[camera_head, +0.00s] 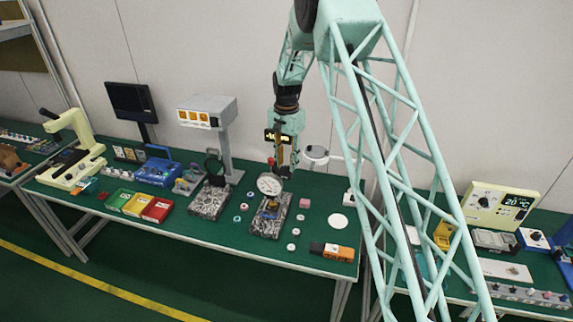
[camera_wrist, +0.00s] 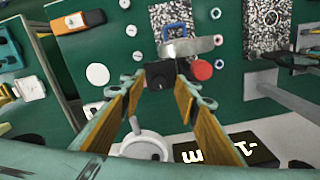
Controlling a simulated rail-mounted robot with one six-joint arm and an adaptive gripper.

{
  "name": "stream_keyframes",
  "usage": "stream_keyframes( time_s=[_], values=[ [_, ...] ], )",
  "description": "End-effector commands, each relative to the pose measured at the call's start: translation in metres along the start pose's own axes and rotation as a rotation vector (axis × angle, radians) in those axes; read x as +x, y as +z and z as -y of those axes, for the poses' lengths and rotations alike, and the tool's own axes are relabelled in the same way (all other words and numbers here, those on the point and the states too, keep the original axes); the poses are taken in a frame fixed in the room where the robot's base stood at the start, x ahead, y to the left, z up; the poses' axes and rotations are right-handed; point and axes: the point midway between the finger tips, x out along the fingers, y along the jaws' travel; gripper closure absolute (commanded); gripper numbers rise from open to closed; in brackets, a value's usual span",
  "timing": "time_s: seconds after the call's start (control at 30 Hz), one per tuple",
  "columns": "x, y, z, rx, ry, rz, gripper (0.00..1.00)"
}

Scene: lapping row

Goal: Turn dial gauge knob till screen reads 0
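The dial gauge (camera_head: 270,184) stands over a speckled granite base (camera_head: 264,224) on the green bench. In the wrist view the gauge (camera_wrist: 188,47) shows nearly edge-on, with a red round knob (camera_wrist: 202,70) to its right. A small black knob-like block (camera_wrist: 160,75) sits between the fingertips of my gripper (camera_wrist: 160,79). My gripper (camera_head: 283,170) points down just above the gauge. Its fingers are apart, on either side of the block; contact is unclear. A black screen (camera_wrist: 226,152) shows large white characters, partly hidden by a finger, so its full reading is unclear.
Small rings and pucks lie around the base, with an orange-and-black tool (camera_head: 332,251) at the front edge. A second granite stand (camera_head: 210,201) is to the left, near red, yellow and green bins (camera_head: 131,204). A white round-topped device (camera_head: 315,154) is close behind my gripper.

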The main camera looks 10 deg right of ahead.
Motion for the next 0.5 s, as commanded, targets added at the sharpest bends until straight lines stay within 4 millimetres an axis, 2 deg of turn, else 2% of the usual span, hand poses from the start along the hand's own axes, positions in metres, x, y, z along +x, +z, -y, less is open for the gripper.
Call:
stream_keyframes(
  time_s=[0.2, 0.5],
  values=[
    [0.0103, 0.0001, -0.0001, 0.000, 0.000, 0.000, 0.71],
    [0.0117, 0.0001, -0.0001, 0.000, 0.000, 0.000, 0.71]
  ],
)
